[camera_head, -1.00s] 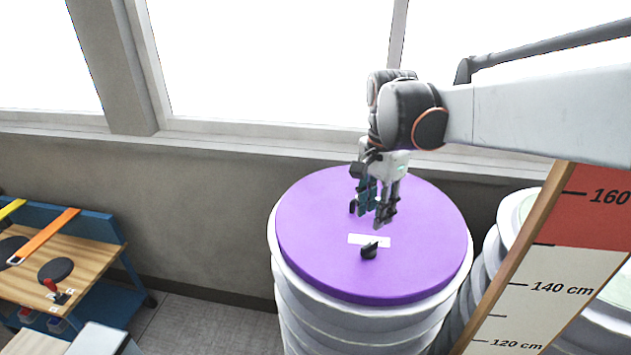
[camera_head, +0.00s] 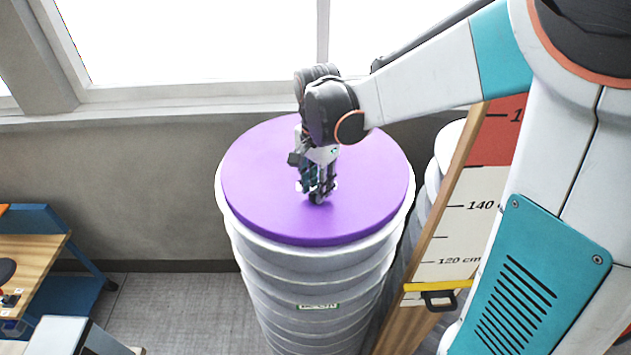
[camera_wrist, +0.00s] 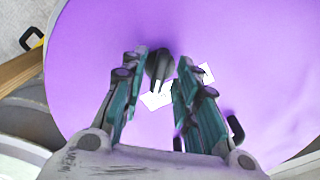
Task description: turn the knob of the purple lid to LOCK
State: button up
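The purple lid (camera_head: 375,165) sits on a tall, pale, ribbed round stack; it fills much of the wrist view (camera_wrist: 250,45). Its small black knob (camera_wrist: 158,66) is near a white label (camera_wrist: 157,99), whose words I cannot read. My gripper (camera_head: 318,197) points down over the lid and mostly hides the knob in the head view. In the wrist view my gripper (camera_wrist: 160,62) is open, with one finger on each side of the knob. A gap shows at the right finger; contact on the left is unclear.
A second black fitting (camera_wrist: 236,127) stands on the lid, beside the right finger. A height board (camera_head: 455,215) with a yellow slider (camera_head: 437,286) stands right of the stack. A wooden-topped bench (camera_head: 35,255) is at the left. A wall and window are behind.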

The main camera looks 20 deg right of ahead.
grip_shut()
jog(key=shift+n, duration=0.3)
jog(key=n+b, duration=0.1)
jog(key=n, duration=0.1)
jog(key=shift+f+n+b, duration=0.1)
jog(key=shift+n+b, duration=0.3)
jog(key=n+b, duration=0.1)
jog(key=n, duration=0.2)
jog(key=shift+n, duration=0.4)
jog(key=n+b, duration=0.1)
jog(key=n, duration=0.3)
jog(key=shift+b, duration=0.3)
jog(key=shift+n+b, duration=0.55)
jog(key=shift+n, duration=2.15)
